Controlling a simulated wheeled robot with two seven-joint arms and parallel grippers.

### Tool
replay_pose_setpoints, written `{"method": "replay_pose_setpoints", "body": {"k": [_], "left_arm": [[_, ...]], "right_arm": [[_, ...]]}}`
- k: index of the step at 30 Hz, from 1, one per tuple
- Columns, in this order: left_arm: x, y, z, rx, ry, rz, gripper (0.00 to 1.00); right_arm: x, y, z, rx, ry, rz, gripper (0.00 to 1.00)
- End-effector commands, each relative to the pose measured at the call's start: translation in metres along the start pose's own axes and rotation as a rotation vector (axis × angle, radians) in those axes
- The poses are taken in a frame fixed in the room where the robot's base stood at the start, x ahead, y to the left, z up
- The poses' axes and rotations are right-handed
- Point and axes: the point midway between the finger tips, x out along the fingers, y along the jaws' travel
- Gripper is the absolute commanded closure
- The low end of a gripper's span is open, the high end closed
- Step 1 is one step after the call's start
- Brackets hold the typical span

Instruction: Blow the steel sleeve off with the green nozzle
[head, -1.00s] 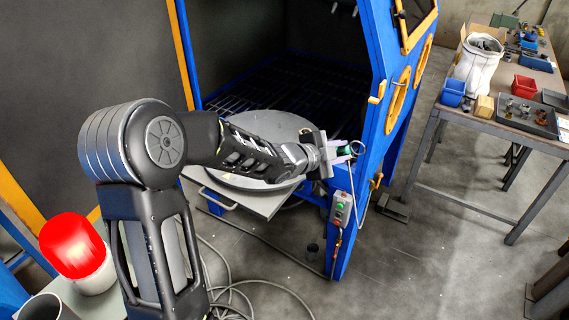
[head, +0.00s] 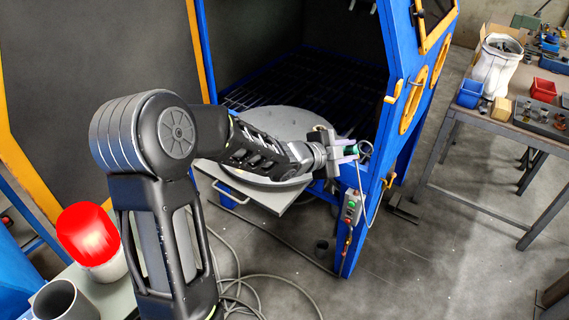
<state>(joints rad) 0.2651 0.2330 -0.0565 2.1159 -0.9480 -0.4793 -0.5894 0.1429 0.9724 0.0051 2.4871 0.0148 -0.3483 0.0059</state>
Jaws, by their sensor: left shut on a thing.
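My left gripper (head: 345,150) is at the front right post of the blue blast cabinet, and its arm comes in from the left. It is shut on the green nozzle (head: 352,149), of which only a small green part shows between the fingers. A thin grey hose (head: 367,150) curves from the nozzle down along the post. A grey open-topped cylinder (head: 62,302), which looks like the steel sleeve, stands upright at the lower left, cut off by the picture's edge. My right gripper is not in view.
A round grey turntable (head: 270,125) sits at the cabinet opening, behind my left forearm. A control box (head: 351,206) hangs on the post.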

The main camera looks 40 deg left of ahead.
Motion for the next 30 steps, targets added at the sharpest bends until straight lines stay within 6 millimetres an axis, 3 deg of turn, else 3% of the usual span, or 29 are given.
{"method": "replay_pose_setpoints", "body": {"k": [15, 30], "left_arm": [[0.013, 0.001, -0.009, 0.001, 0.002, -0.002, 1.00], [0.014, 0.000, -0.011, 0.001, 0.001, -0.001, 1.00]], "right_arm": [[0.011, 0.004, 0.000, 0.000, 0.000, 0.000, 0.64], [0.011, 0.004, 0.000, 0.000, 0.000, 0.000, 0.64]]}}
